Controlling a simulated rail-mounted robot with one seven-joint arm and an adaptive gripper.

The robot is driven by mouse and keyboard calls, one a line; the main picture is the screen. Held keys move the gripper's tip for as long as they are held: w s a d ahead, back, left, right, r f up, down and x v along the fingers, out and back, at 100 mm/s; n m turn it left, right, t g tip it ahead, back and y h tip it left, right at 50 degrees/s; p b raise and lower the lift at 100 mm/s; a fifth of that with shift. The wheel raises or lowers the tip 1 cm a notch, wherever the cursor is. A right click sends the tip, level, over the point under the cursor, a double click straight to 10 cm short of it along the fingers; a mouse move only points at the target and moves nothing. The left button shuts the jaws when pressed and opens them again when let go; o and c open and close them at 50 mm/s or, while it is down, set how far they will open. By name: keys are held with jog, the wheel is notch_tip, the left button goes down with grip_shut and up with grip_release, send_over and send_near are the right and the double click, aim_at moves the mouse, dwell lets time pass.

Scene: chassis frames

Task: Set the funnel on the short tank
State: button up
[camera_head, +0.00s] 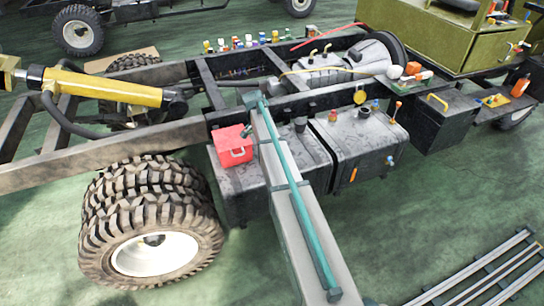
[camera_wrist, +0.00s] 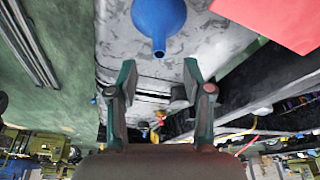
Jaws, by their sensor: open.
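A blue funnel (camera_wrist: 158,18) shows at the top of the wrist view, over the worn grey top of a tank (camera_wrist: 115,45). Its narrow spout points toward my gripper; I cannot tell whether it stands or lies. My gripper (camera_wrist: 163,86) is open and empty, its teal fingers apart from the funnel. In the head view my arm hides the funnel and most of the gripper. Two dark tanks hang side by side on the chassis: the left tank (camera_head: 228,185) and the right tank (camera_head: 360,145), which has caps on top. Which is the short one is unclear.
A red box (camera_head: 233,146) sits on the left tank, close to my gripper; it also shows in the wrist view (camera_wrist: 275,20). The chassis rail (camera_head: 110,155) runs behind the tanks. A large wheel (camera_head: 150,220) stands at left, a black box (camera_head: 440,120) at right.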

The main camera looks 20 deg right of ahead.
jog(key=shift+d+p+x, duration=0.15)
jog(key=shift+p+x, duration=0.5)
jog(key=shift+x, duration=1.4)
jog(key=shift+d+p+x, duration=0.1)
jog(key=shift+p+x, duration=0.5)
jog(key=shift+x, duration=1.45)
jog(key=shift+r, duration=0.1)
grip_shut()
